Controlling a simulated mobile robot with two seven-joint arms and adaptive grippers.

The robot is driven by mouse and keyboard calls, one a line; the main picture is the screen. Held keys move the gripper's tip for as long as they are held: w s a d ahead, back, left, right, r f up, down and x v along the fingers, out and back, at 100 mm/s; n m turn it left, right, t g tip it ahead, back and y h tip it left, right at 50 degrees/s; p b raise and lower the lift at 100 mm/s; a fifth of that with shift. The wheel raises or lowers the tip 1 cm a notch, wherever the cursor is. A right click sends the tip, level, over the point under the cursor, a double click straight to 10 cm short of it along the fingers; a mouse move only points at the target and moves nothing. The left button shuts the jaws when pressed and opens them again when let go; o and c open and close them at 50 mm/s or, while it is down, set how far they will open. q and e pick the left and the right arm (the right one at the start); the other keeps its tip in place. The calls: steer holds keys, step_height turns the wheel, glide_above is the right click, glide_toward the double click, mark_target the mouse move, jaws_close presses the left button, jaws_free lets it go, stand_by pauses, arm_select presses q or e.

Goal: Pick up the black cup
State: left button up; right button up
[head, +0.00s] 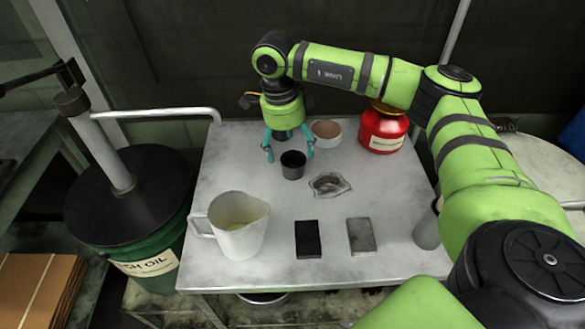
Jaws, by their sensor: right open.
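The black cup (292,166) stands upright on the white table (290,278), near its middle toward the back. My right gripper (289,157) points down over the cup from behind. Its teal fingers are spread, one to the left and one to the right of the cup's rim. They look apart from the cup, though I cannot tell the exact gap in depth. My left gripper is not in view.
A white bowl (326,130) and a red can (383,129) stand behind the cup. A white pitcher (237,226) stands front left. A dark block (309,240), a grey block (361,237) and a flat grey piece (330,185) lie nearby. A green drum (150,262) stands left.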

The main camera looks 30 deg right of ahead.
mark_target(293, 160)
steer(key=f, duration=0.3)
steer(key=f+p, duration=0.1)
steer(key=f, duration=0.1)
steer(key=shift+s+d, duration=0.15)
steer(key=shift+d, duration=0.25)
steer(key=c, duration=1.2)
